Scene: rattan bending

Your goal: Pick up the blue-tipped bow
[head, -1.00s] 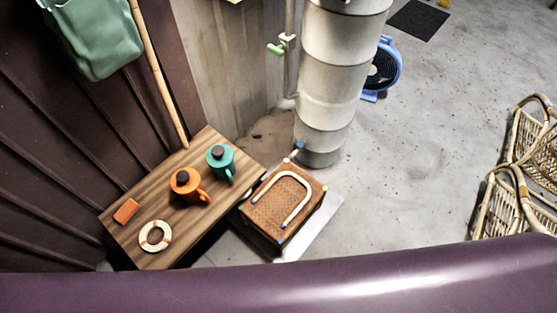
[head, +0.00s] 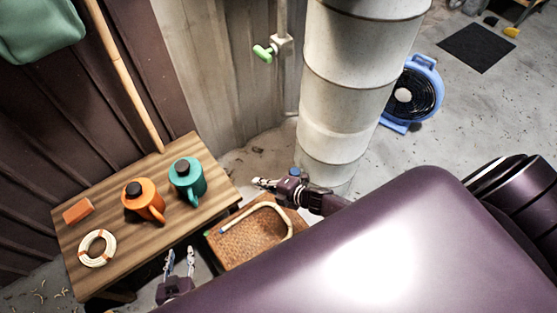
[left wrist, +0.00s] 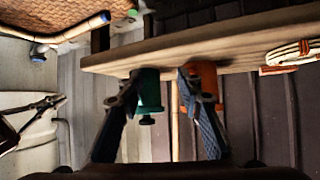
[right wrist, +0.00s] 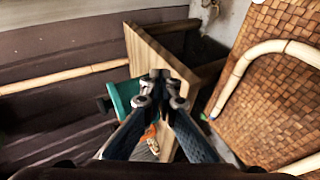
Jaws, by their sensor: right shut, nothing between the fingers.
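The bow (head: 262,207) is a pale, U-shaped cane lying on a brown woven stool (head: 232,247). One blue tip shows at its left end; my purple body hides the other end in the head view. The bow also shows in the right wrist view (right wrist: 240,67) and at the upper left of the left wrist view (left wrist: 75,31). My left gripper (head: 180,256) is open and empty, left of the stool beside the table's front edge. My right gripper (head: 262,183) is shut and empty, near the stool's far edge, apart from the bow.
A wooden table (head: 120,187) left of the stool bears an orange pot (head: 145,202), a teal pot (head: 188,182), an orange block (head: 77,211) and a cane ring (head: 97,248). A large pale pipe (head: 345,110) stands behind the stool. A blue fan (head: 418,92) is behind the pipe.

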